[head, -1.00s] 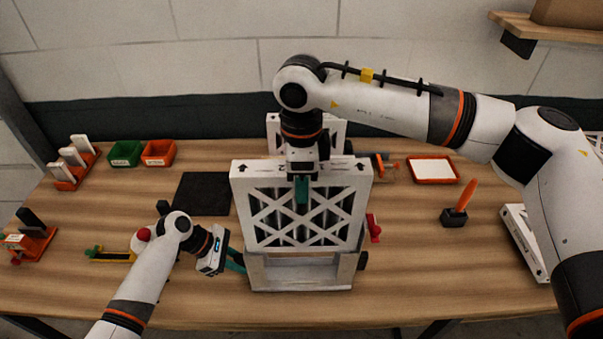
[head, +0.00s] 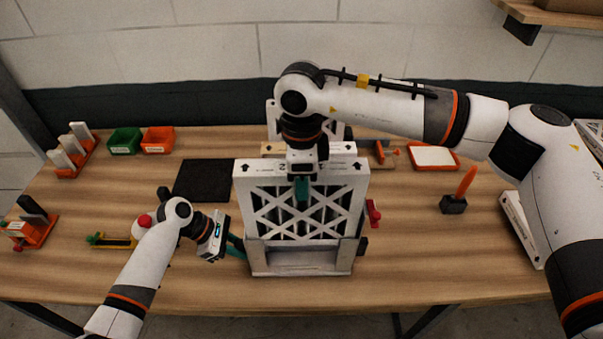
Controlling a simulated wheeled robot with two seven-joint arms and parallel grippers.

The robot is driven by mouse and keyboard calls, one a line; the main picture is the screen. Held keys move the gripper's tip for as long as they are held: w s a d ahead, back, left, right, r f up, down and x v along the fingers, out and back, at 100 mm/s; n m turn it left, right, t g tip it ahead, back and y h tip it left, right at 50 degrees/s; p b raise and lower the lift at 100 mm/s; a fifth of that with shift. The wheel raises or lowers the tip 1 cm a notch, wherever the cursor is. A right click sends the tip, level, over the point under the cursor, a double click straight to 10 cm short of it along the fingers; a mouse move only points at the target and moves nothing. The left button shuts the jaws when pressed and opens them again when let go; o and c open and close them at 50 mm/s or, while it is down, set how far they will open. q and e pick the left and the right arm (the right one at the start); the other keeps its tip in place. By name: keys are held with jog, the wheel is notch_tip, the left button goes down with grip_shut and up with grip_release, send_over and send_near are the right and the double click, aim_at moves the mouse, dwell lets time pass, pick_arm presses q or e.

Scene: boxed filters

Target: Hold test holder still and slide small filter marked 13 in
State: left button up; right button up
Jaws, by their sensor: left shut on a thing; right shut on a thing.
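The small filter (head: 345,178) is a white-framed box with a lattice face and black arrows on its top edge. My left gripper (head: 236,248) is shut on the holder's left side, low down. The fingertips' exact contact is partly hidden.
Another white filter (head: 273,112) stands behind. A dark mat (head: 204,180) lies left of the holder. Green (head: 124,141) and orange (head: 158,140) bins stand at the back left. An orange-rimmed tray (head: 433,157) and an orange-handled brush (head: 455,203) are to the right. The front table strip is clear.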

aim_at(302, 216)
jog(key=shift+f, duration=1.55)
jog(key=shift+f, duration=2)
jog(key=shift+f, duration=2)
jog(key=shift+f, duration=0.5)
jog(key=o, duration=1.4)
